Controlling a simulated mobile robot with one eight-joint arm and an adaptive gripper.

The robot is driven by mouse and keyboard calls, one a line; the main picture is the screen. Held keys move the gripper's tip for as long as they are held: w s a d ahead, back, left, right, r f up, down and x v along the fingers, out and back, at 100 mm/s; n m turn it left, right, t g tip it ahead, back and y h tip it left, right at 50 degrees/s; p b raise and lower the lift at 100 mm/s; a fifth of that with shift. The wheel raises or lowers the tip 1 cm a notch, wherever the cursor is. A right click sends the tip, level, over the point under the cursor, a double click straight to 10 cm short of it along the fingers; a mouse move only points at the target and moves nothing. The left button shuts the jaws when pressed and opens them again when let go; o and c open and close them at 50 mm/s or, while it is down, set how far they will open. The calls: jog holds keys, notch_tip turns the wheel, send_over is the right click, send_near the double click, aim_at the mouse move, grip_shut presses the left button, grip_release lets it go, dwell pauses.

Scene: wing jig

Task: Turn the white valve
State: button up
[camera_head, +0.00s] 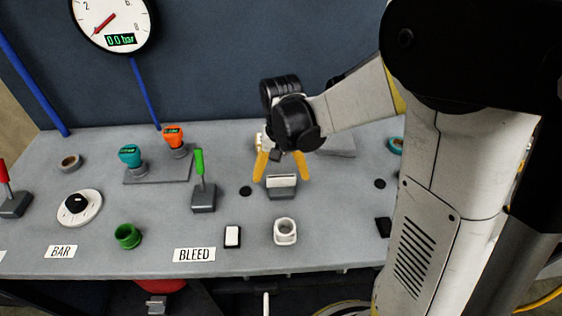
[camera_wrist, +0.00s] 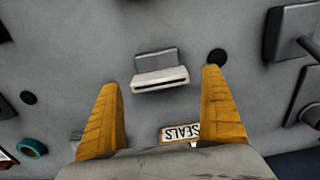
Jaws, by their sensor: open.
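A white slotted piece (camera_head: 282,181) on a small grey block sits in the middle of the bench. It is the white fitting nearest my gripper, but I cannot tell for certain that it is the valve. My gripper (camera_head: 282,178) points down over it, with its yellow fingers open and apart on either side. In the wrist view the white piece (camera_wrist: 160,79) shows a dark slot and lies between and just beyond the fingertips of my gripper (camera_wrist: 161,80). No contact shows, and nothing is between the fingers.
A green lever (camera_head: 199,166) stands left of my gripper. A white ring-shaped cup (camera_head: 285,231) and a white rocker switch (camera_head: 233,236) lie nearer the front edge. A gauge (camera_head: 112,20) reads 0.0 bar.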

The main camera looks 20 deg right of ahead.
aim_at(281, 177)
notch_tip(281, 177, up, 11)
jog(key=shift+f, duration=0.15)
dwell(0.4)
